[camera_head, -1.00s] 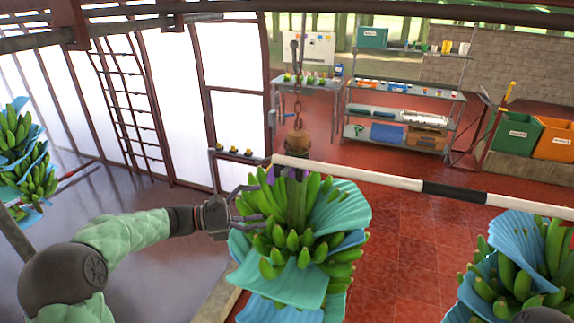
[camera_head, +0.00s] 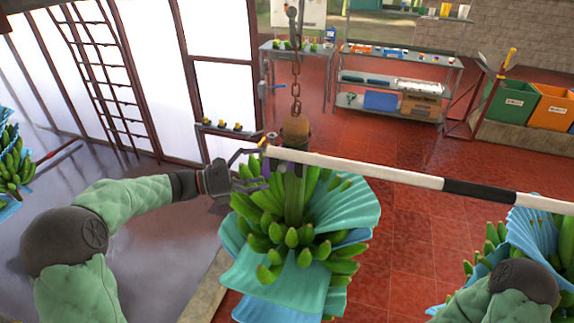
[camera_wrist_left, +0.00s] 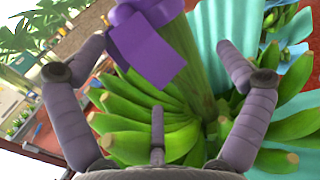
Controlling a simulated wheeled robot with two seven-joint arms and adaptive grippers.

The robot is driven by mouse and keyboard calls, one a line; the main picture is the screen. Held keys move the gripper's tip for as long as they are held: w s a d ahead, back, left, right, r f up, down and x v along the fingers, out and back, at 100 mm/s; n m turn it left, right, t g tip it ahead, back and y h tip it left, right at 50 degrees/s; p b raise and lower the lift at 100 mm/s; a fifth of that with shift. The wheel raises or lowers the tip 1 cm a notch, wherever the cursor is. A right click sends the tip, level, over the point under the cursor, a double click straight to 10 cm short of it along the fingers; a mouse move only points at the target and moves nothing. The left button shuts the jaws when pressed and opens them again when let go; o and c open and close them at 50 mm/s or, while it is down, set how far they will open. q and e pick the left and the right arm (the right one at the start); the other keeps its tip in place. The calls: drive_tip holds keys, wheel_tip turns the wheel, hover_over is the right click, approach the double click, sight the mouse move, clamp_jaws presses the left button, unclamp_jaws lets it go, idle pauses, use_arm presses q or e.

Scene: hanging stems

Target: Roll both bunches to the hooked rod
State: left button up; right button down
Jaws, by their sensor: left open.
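A green banana bunch (camera_head: 285,240) with blue sheets between its tiers hangs from a chain (camera_head: 296,80) with a brown block. A second bunch (camera_head: 552,235) hangs at the right edge, partly hidden by my right arm. A white rod with a black band (camera_head: 469,189) runs from the first bunch's stem top toward the second. My left gripper (camera_head: 262,168) is open beside the first stem. In the left wrist view, its fingers spread either side of the stem (camera_wrist_left: 185,45), which carries a purple ribbon (camera_wrist_left: 145,50). My right gripper is out of view. I cannot identify a hook on the rod.
Another bunch (camera_head: 14,165) hangs at the far left. Behind are a shelf rack (camera_head: 395,85), a table (camera_head: 300,50), and green (camera_head: 510,102) and orange (camera_head: 553,108) bins. A ladder (camera_head: 105,80) stands at the left wall. The red floor in the middle is clear.

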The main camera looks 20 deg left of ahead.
sight(288, 167)
use_arm(q)
drive_tip(key=p+x, duration=0.1)
drive_tip(key=x, duration=0.7)
drive_tip(key=shift+a, duration=0.1)
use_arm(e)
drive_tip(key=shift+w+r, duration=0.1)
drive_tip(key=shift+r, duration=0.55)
